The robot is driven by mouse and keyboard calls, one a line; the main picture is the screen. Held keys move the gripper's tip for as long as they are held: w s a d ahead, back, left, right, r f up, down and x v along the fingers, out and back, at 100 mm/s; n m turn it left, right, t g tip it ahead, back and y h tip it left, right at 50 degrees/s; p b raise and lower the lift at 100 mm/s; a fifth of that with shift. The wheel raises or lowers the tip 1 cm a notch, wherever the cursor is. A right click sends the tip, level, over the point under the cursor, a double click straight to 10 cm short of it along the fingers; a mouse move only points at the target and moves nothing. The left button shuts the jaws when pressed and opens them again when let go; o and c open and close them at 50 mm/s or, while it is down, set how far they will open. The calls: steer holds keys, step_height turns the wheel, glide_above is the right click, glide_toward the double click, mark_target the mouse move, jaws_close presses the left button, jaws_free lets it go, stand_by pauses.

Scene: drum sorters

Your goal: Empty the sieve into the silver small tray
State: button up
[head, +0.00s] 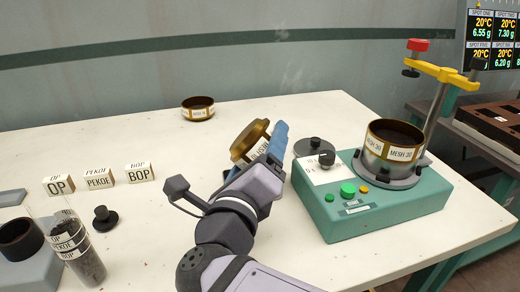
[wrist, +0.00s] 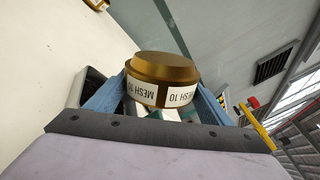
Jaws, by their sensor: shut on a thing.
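My gripper (head: 268,153) is shut on a brass sieve (head: 247,139) labelled MESH, held above the table and steeply tilted. In the wrist view the sieve (wrist: 165,68) sits between both blue fingers, its MESH 10 label partly upside down. Whether anything is still inside the sieve cannot be seen. A grey tray-like edge (wrist: 92,86) shows beside the left finger in the wrist view. I cannot tell its contents.
A green shaker (head: 385,210) with a MESH 30 sieve (head: 393,143) and a yellow clamp arm (head: 445,74) stands at right. A dark lid (head: 314,146) lies behind it. Another sieve (head: 198,107) stands at the back. Labelled blocks (head: 98,179) and a cylinder (head: 76,245) are at left.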

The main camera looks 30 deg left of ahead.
mark_target(260, 129)
steer(key=shift+r+p, duration=1.25)
steer(key=shift+r, duration=0.85)
